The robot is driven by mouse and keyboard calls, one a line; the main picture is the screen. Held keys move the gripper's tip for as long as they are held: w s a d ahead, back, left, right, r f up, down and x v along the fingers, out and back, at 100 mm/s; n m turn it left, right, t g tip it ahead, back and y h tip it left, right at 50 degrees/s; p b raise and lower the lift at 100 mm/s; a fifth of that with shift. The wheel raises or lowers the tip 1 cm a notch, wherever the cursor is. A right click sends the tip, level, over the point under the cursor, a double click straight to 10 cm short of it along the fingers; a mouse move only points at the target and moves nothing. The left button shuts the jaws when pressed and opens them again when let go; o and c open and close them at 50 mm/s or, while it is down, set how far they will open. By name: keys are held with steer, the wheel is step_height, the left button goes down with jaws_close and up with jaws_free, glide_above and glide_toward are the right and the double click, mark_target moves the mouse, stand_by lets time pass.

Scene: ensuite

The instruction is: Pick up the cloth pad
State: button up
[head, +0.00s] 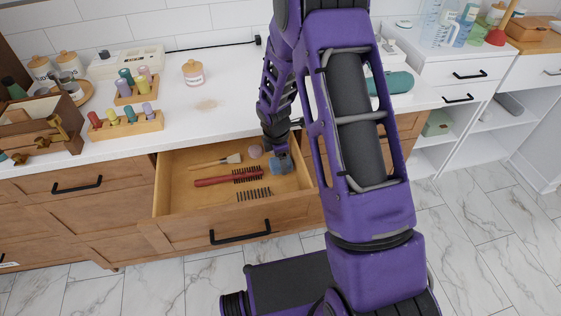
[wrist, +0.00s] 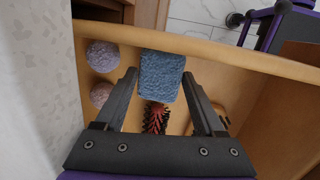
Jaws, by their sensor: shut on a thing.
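The cloth pad is blue and textured, and shows between the fingertips in the wrist view (wrist: 161,76). In the head view the pad (head: 281,167) is at the right end of the open wooden drawer (head: 210,219). My gripper (wrist: 160,80) is shut on the pad, one finger at each side of it. In the head view my gripper (head: 279,153) reaches down into the drawer. I cannot tell whether the pad touches the drawer floor.
The drawer also holds a red brush (head: 215,181), a light-handled brush (head: 210,164), a dark comb (head: 254,194) and round balls (wrist: 102,54) beside the pad. The white counter (head: 220,105) is above, with bottles in wooden racks at the left.

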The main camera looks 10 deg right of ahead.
mark_target(271, 165)
steer(key=shift+s+a+f+t+h+b, duration=0.1)
steer(key=shift+a+t+h+b, duration=0.2)
steer(key=shift+h, duration=0.4)
steer(key=shift+s+a+f+t+h+b, duration=0.1)
steer(key=shift+a+h+b, duration=0.3)
steer(key=shift+h, duration=0.3)
steer(key=shift+a+r, duration=0.1)
steer(key=shift+r, duration=0.25)
steer(key=v, duration=0.2)
steer(key=p+v, duration=0.1)
steer(key=v, duration=0.1)
steer(key=w+v, duration=0.1)
steer(key=shift+s+r, duration=0.1)
steer(key=shift+r, duration=0.45)
steer(key=s+a+y, duration=0.1)
steer(key=s+a, duration=0.2)
steer(key=a, duration=0.7)
steer(key=s+a+r+y+p, duration=0.1)
steer(key=s+a+y, duration=0.1)
steer(key=a, duration=0.8)
steer(key=shift+s+r+g, duration=0.25)
steer(key=shift+s+g, duration=0.15)
